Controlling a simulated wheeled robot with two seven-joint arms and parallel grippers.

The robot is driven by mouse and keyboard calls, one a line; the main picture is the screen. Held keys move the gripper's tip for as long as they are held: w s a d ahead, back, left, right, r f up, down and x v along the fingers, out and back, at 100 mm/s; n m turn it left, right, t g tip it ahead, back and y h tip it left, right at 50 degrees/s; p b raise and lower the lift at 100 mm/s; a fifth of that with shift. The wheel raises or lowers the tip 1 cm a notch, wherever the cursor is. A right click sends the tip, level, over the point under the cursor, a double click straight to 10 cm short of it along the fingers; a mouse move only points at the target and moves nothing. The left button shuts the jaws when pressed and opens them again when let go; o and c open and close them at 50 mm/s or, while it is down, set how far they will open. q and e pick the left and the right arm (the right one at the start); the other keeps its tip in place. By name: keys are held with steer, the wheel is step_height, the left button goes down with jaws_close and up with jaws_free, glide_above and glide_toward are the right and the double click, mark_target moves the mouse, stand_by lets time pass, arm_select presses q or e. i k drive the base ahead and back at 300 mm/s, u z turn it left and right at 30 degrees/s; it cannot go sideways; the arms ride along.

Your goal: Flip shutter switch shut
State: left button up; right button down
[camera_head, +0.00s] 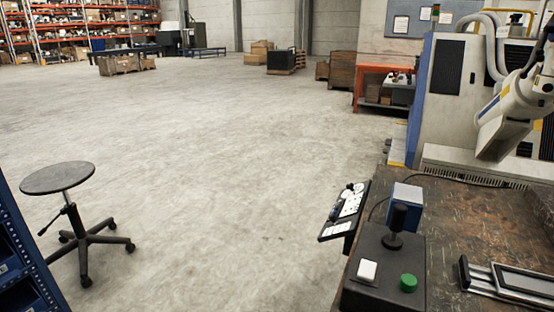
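A dark control box (383,296) sits at the near left corner of the worn workbench (450,222). On its top are a black joystick (396,228), a white square rocker-like switch (367,271) and a round green button (408,283). No label on the white switch can be read, so I cannot tell whether it is the shutter switch or which way it is set. Neither of my grippers is in view.
A small blue-and-grey box (405,205) stands behind the joystick. A tilted panel (346,212) juts out left of the bench. A metal-railed device (512,283) lies to the right. A large white machine (447,95) stands behind. A stool (62,180) stands left on open floor.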

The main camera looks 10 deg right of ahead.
mark_target(367, 268)
steer(key=u, duration=1.6)
steer(key=k, duration=0.55)
steer(key=z, duration=1.5)
